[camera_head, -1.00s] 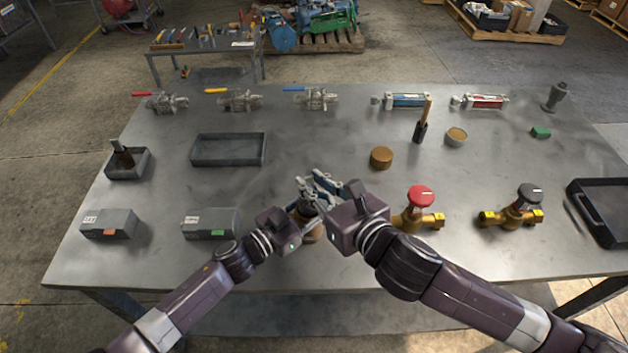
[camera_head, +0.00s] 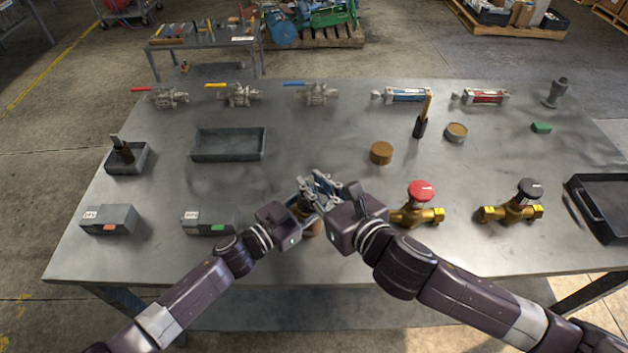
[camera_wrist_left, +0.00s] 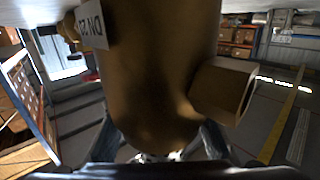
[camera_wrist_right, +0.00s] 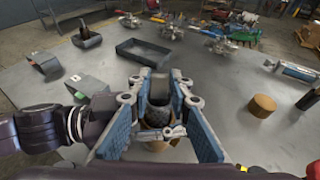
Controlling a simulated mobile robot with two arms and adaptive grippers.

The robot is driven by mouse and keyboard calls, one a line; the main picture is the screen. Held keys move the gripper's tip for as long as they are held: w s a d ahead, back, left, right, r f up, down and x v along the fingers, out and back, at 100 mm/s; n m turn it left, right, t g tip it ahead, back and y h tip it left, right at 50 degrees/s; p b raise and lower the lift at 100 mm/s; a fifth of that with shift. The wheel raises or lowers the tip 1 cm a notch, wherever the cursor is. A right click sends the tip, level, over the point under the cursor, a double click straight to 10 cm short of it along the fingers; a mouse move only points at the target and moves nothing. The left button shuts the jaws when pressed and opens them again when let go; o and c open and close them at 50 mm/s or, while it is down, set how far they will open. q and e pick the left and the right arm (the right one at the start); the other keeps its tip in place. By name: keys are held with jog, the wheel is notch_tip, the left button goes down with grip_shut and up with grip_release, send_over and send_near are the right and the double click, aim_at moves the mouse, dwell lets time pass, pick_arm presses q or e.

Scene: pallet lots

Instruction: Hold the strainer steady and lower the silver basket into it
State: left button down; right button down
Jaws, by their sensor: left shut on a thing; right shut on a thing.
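The brass strainer (camera_head: 313,229) stands near the front middle of the table, mostly hidden by my grippers. Its brass body (camera_wrist_left: 165,70) with a white "DN 25" label fills the left wrist view. My left gripper (camera_head: 301,208) is shut on this body from the left. My right gripper (camera_head: 322,188) is above it, its blue-padded fingers (camera_wrist_right: 160,125) shut on the silver basket (camera_wrist_right: 158,115). The basket is between the pads, right over the strainer (camera_wrist_right: 156,144). How far it is inside the opening is hidden.
A brass valve with a red knob (camera_head: 421,191) stands close right of my right gripper; a black-knobbed one (camera_head: 529,188) is farther right. A brown round cap (camera_head: 381,153) lies behind. A grey box (camera_head: 209,221) is to the left. An empty tray (camera_head: 228,157) lies behind left.

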pick_arm(q)
jog(key=shift+f, duration=0.3)
pick_arm(e)
jog(key=shift+f, duration=0.4)
jog(key=shift+f, duration=0.85)
jog(key=shift+f, duration=0.1)
pick_arm(q)
jog(key=shift+s, duration=0.1)
pick_arm(e)
jog(key=shift+f, duration=2.25)
jog(key=c, duration=1.7)
grip_release()
jog(key=shift+f, duration=0.15)
jog(key=shift+o, duration=0.5)
jog(key=shift+o, duration=1.4)
